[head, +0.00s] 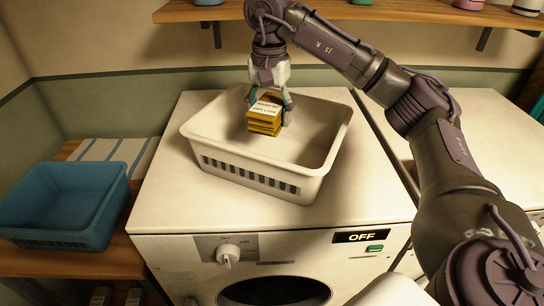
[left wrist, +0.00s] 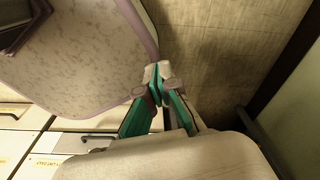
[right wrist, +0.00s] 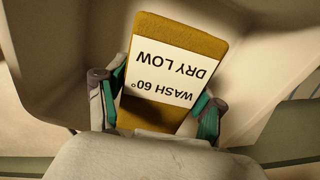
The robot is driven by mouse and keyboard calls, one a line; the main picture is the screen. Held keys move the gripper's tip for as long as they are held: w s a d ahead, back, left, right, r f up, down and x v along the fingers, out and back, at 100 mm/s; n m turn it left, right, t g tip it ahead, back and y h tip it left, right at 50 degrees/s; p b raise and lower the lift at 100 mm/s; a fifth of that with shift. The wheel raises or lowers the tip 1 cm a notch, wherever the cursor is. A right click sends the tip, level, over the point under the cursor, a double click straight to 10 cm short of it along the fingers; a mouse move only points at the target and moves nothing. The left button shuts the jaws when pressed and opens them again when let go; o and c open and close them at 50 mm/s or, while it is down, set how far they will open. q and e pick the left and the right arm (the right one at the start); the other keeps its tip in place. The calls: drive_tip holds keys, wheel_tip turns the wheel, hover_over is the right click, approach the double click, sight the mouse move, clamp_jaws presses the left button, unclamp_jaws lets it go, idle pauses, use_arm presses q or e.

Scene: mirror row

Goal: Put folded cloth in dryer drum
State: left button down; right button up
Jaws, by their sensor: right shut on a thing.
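The folded cloth (head: 264,120) is a small mustard-yellow stack with a white label, inside the white basket (head: 245,183). My right gripper (head: 269,104) reaches down from above and is shut on its sides. In the right wrist view the cloth (right wrist: 185,40) lies between the fingers, and its label reads "WASH 60° DRY LOW". I cannot tell whether the cloth touches the basket floor. A white machine (head: 190,262) under the basket has a dial, an "OFF" display and a dark round door (head: 275,292), cut off below. My left gripper (left wrist: 158,82) is shut and empty.
A blue basket (head: 65,205) stands on a wooden surface at the left, by a striped cloth (head: 115,152). A second white machine (head: 490,120) stands at the right. A wooden shelf (head: 400,12) with several items runs above. The white machine's front top edge is clear.

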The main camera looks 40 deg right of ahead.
wheel_tip(320, 180, down, 5)
drive_tip(key=shift+d+r, duration=0.1)
drive_tip(key=shift+d, duration=0.05)
wheel_tip(320, 180, down, 4)
drive_tip(key=shift+f+p, duration=0.1)
drive_tip(key=shift+p, duration=0.35)
drive_tip(key=shift+f, duration=0.35)
drive_tip(key=shift+f, duration=0.15)
drive_tip(key=o, duration=1.2)
drive_tip(key=shift+c, duration=0.2)
